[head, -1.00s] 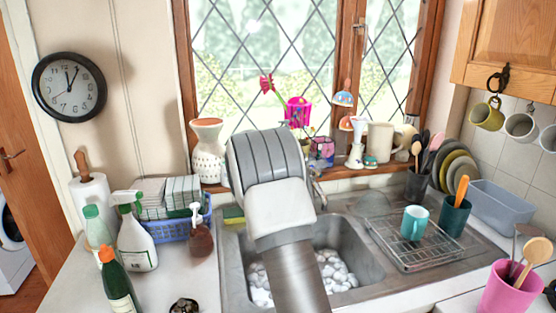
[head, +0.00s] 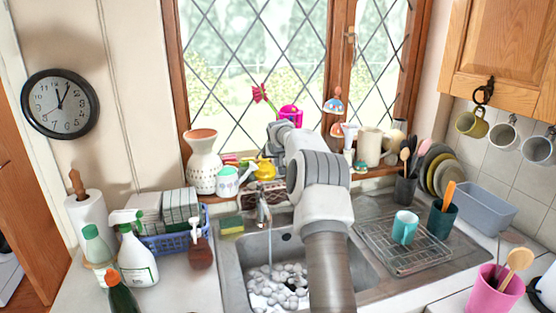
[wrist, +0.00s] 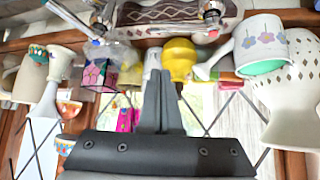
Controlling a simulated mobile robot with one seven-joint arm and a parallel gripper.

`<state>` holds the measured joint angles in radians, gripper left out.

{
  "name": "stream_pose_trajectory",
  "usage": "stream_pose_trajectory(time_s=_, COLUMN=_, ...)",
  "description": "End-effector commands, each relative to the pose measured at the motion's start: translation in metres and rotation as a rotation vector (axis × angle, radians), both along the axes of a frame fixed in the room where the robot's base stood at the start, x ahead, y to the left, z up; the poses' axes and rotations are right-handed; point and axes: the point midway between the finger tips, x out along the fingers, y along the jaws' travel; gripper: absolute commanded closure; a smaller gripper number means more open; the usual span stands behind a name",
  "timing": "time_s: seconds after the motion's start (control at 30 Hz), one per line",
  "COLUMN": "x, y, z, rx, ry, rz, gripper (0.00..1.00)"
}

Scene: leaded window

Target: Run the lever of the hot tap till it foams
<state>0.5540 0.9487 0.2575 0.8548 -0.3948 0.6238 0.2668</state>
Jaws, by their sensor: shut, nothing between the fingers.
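The taps stand behind the sink (head: 232,282). In the head view a metal tap (head: 263,208) at the back left of the basin shows a thin stream of water (head: 270,245) falling below it. White foam-like lumps (head: 290,272) lie in the basin. In the wrist view a tap with a red mark (wrist: 211,14) is at the top right and one with a blue mark (wrist: 97,40) at the top left. My gripper (wrist: 162,72) is shut and empty, apart from both taps. In the head view my arm hides its fingers and part of the basin.
The sill behind the taps is crowded: a white vase (head: 203,165), a watering can (head: 228,182), a yellow pot (head: 265,169) and a jug (head: 370,146). A drying rack (head: 385,245) with a teal mug (head: 404,227) stands right. Bottles and a blue basket (head: 165,242) stand left.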

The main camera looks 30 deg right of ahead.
Motion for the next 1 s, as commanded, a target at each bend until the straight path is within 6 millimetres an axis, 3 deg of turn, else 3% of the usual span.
stream_pose_trajectory(time_s=0.33, x=0.023, y=-0.013, z=-0.03, rx=0.0, ry=0.002, rz=0.0, gripper=1.0)
stream_pose_trajectory(time_s=0.6, x=0.036, y=-0.019, z=-0.043, rx=-0.002, ry=0.001, rz=0.002, gripper=1.0)
stream_pose_trajectory(time_s=1.0, x=0.026, y=-0.015, z=-0.049, rx=-0.004, ry=0.004, rz=0.002, gripper=1.0)
